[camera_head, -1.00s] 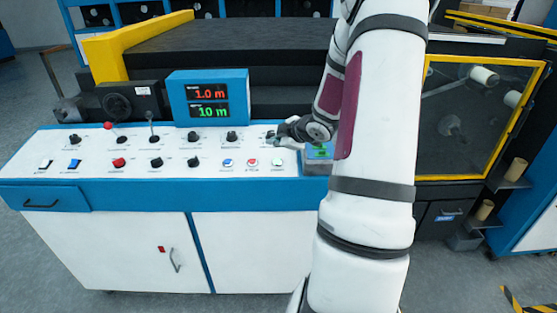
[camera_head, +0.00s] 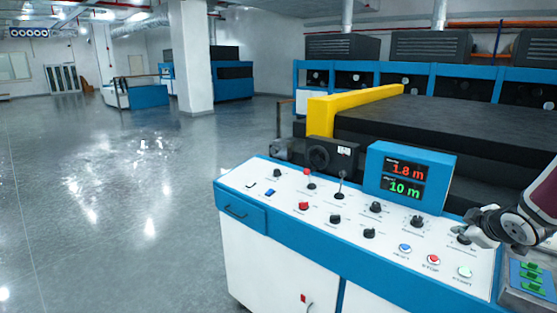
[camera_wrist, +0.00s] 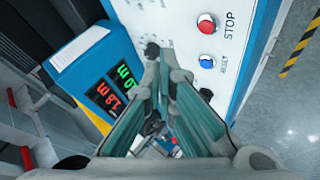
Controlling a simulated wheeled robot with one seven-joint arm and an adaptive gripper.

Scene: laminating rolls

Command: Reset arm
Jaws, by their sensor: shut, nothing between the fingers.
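My gripper (camera_head: 470,232) is at the right edge of the head view, shut and empty, over the right part of the white control panel (camera_head: 285,205). Its tips are close to a black knob at the panel's right end; I cannot tell whether they touch. In the wrist view my gripper's closed fingers (camera_wrist: 162,62) point across the panel. The blue display box (camera_head: 410,150) reads 1.8 m in red and 10 m in green. It also shows in the wrist view (camera_wrist: 85,55). The red STOP button (camera_head: 434,260) and the blue RESET button (camera_head: 405,248) lie left of the gripper.
A green START button (camera_head: 465,271) is just below my gripper. Black knobs and levers stand on the panel. A box with green buttons (camera_head: 532,280) is at the lower right. A yellow-ended black machine (camera_head: 420,120) stands behind. Open grey floor (camera_head: 110,200) fills the left.

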